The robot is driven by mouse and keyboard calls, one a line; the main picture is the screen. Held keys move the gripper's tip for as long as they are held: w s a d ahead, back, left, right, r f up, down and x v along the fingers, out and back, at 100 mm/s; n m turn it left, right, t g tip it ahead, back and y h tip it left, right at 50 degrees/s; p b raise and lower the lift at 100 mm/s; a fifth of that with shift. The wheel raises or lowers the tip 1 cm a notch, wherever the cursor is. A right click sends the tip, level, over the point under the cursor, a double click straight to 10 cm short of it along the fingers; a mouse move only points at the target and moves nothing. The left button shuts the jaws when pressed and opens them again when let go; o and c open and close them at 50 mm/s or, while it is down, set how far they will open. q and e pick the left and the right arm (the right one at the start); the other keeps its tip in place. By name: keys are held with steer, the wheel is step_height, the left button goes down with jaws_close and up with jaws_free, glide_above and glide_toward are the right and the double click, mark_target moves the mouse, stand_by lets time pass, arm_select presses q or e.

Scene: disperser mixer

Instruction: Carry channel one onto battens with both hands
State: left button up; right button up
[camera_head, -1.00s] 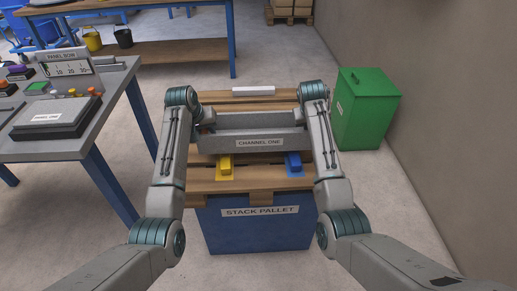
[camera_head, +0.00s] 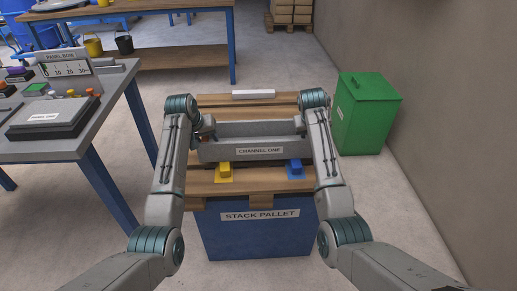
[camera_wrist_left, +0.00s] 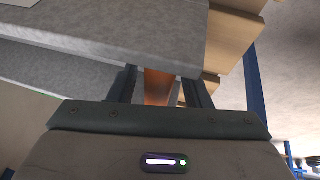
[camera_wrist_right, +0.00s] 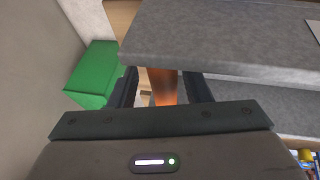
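Channel one (camera_head: 225,151) is a long grey trough with a white label. It lies crosswise, level, over the stack pallet between my two arms. My left gripper (camera_wrist_left: 160,88) is at its left end, with an orange-brown piece between the fingers. My right gripper (camera_wrist_right: 163,88) is at its right end, with a similar piece between the fingers. Both appear shut on the channel's ends; the head view hides the fingertips. A yellow block (camera_head: 225,169) and a blue block (camera_head: 294,166), possibly batten ends, show in front of it. Contact beneath the channel is hidden.
The blue stack pallet (camera_head: 255,240) has a wooden top. A white bar (camera_head: 253,94) lies at its back. A green bin (camera_head: 365,115) stands to the right near the wall, and a grey panel table (camera_head: 85,130) to the left.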

steer(key=shift+f, duration=0.1)
arm_select(q)
steer(key=shift+r, duration=0.15)
arm_select(e)
steer(key=shift+a, duration=0.1)
arm_select(q)
steer(key=v, duration=1.1)
steer(key=shift+s+r, duration=0.15)
steer(key=shift+r, duration=0.15)
arm_select(e)
steer(key=v, duration=1.2)
arm_select(q)
steer(key=shift+a+f, duration=0.1)
steer(key=shift+a, duration=0.05)
